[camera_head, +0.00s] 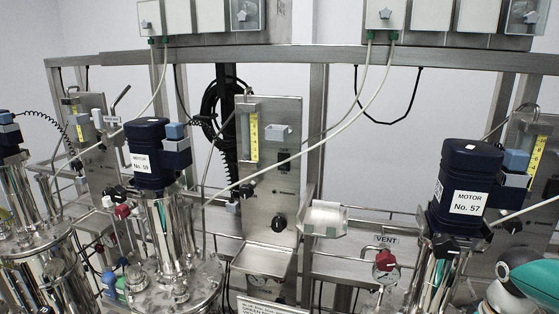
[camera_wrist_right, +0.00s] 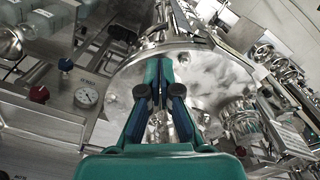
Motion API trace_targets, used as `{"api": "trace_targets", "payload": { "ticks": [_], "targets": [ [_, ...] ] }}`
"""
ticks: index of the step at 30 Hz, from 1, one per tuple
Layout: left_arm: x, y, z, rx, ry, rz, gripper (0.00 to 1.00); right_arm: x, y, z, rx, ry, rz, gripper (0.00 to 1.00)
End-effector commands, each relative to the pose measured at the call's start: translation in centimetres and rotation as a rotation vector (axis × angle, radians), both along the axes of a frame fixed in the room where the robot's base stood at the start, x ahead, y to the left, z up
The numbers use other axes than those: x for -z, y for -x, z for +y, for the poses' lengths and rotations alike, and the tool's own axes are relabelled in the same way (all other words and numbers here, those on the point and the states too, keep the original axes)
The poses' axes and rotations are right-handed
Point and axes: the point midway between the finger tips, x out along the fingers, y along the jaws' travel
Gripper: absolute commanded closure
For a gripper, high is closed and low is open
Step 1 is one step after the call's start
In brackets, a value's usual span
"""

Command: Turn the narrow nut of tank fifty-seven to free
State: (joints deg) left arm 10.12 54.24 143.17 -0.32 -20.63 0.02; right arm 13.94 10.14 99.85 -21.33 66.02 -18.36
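Tank fifty-seven stands at the right in the head view, topped by a dark blue motor (camera_head: 466,185) labelled "MOTOR No. 57". Its steel lid (camera_wrist_right: 205,80) fills the middle of the right wrist view. In the head view, a teal part of my right arm (camera_head: 535,280) shows at the lower right edge. My left gripper is not in view.
A red vent knob (camera_head: 386,260) stands left of tank fifty-seven. The wrist view shows a round gauge (camera_wrist_right: 86,97) and a red knob (camera_wrist_right: 39,94) at left, and stacked clamped fittings (camera_wrist_right: 243,122) at right.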

Motion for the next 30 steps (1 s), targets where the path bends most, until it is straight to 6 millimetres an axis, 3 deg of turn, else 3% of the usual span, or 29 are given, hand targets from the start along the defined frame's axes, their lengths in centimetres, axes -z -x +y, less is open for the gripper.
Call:
{"api": "trace_targets", "payload": {
  "ticks": [8,22,30],
  "targets": [
    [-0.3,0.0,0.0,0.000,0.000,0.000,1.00,-0.3,0.5,-0.1,0.000,-0.001,0.005,1.00],
    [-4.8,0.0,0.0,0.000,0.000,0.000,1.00,-5.6,0.5,-0.1,0.000,-0.001,0.007,1.00],
    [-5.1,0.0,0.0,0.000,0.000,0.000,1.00,-5.9,0.5,-0.1,0.000,-0.001,0.007,1.00]
  ]
}}
